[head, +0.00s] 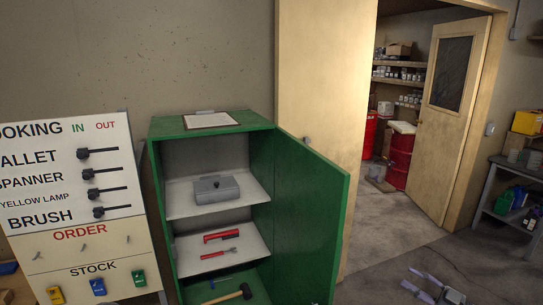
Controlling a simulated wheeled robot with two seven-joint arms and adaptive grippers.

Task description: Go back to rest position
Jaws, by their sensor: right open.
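My right gripper (409,277) shows at the bottom right edge of the head view, low over the grey floor. Its two fingers point left and stand apart, with nothing between them. It is clear of the open green cabinet (261,190) to its left. My left gripper is not in view.
The cabinet's green door (311,215) stands open to the right. Its shelves hold a grey box (217,189), red tools and a mallet (231,294). A label board (75,180) stands left. A shelf unit (507,190) stands right. The doorway beyond shows red drums (400,160).

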